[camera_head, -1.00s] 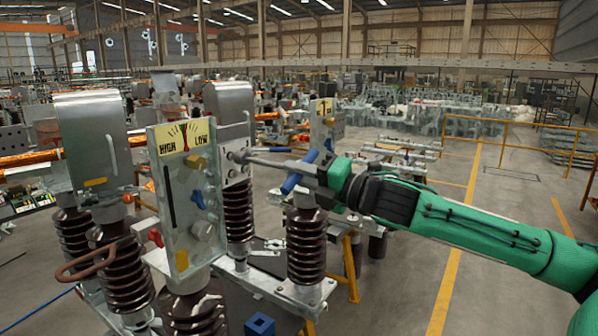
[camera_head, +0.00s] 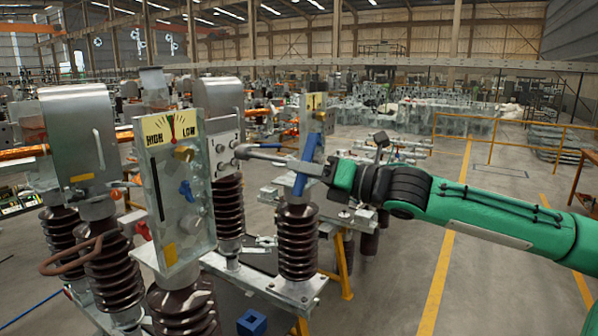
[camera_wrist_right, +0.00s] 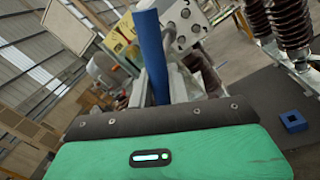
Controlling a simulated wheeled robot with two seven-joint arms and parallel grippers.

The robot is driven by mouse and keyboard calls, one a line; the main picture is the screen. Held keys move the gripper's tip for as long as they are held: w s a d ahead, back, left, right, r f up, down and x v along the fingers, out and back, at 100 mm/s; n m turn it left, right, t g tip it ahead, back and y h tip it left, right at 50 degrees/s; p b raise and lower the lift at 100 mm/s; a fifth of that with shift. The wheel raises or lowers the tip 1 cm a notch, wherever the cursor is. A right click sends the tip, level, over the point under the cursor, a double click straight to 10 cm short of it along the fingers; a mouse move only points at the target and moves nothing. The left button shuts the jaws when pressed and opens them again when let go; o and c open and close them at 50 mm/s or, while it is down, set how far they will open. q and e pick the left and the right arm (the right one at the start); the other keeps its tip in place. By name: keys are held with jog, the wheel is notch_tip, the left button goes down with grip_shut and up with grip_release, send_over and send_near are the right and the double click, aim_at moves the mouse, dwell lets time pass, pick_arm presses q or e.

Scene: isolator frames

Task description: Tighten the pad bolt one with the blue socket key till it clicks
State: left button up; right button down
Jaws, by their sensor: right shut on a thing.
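The blue socket key has a blue cross handle (camera_head: 308,160) and a grey shaft (camera_head: 268,154) pointing left. My right gripper (camera_head: 322,170) is shut on the key near its handle. The shaft's tip meets the face of a grey bolted pad plate (camera_head: 226,150); it looks to be at a bolt there, but the exact seating is too small to tell. In the right wrist view the blue handle (camera_wrist_right: 152,55) stands upright in front of the gripper, and the pad plate (camera_wrist_right: 190,25) with several bolts shows behind it. My left gripper is not in view.
A panel (camera_head: 177,215) with a HIGH/LOW gauge (camera_head: 170,128) stands left of the pad, close to the key's tip. Brown ribbed insulators (camera_head: 297,245) stand around on a metal frame. A blue square block (camera_head: 251,322) lies low. Open floor lies to the right.

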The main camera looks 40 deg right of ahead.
jog(key=shift+x, duration=1.65)
jog(key=shift+w+f, duration=0.15)
jog(key=shift+w, duration=0.25)
jog(key=shift+s, duration=0.15)
jog(key=shift+p, duration=0.3)
jog(key=shift+p, duration=0.3)
